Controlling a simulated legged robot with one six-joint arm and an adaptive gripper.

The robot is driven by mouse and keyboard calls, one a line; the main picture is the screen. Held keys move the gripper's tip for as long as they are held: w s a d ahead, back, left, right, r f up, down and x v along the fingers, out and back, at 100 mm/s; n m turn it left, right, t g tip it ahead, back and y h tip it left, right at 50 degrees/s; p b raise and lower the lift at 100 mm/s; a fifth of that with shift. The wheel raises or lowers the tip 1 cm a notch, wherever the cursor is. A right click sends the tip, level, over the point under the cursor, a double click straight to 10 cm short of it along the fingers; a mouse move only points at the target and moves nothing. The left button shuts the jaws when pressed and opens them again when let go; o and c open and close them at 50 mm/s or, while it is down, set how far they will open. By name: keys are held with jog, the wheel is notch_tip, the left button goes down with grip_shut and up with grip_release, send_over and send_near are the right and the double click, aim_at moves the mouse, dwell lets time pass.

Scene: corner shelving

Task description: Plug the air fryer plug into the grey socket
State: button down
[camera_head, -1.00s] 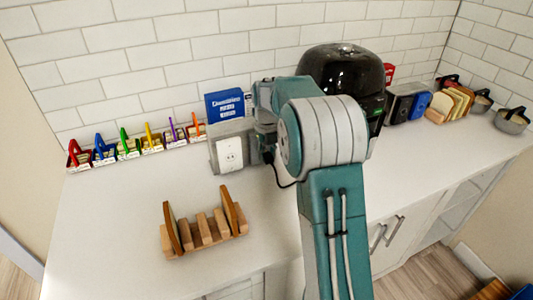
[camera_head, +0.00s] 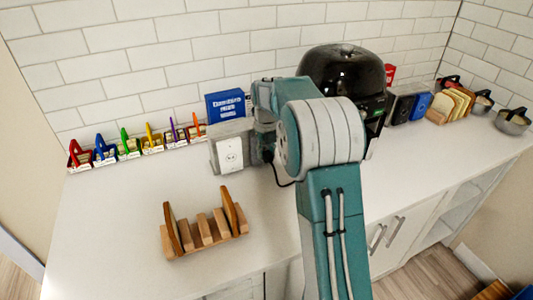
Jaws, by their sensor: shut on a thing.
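The grey socket (camera_head: 230,152) is a grey box with a white outlet plate facing the front, standing on the counter left of my arm. The black air fryer (camera_head: 343,75) stands behind my arm, partly hidden by it. A dark cord (camera_head: 283,183) hangs in a loop beside my arm, to the right of the socket. My gripper (camera_head: 262,143) is close beside the right side of the socket. It is shut on the plug, which is mostly hidden by my arm; I cannot tell whether the plug touches the socket.
A wooden rack (camera_head: 203,232) holding upright slabs stands at the front left of the counter. A blue box (camera_head: 225,105) is behind the socket. Several coloured-handled items line the back wall. Metal pots (camera_head: 512,121) stand far right.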

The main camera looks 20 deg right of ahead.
jog(key=shift+w, duration=0.9)
jog(key=shift+c, duration=1.5)
grip_release()
notch_tip(320, 180, up, 12)
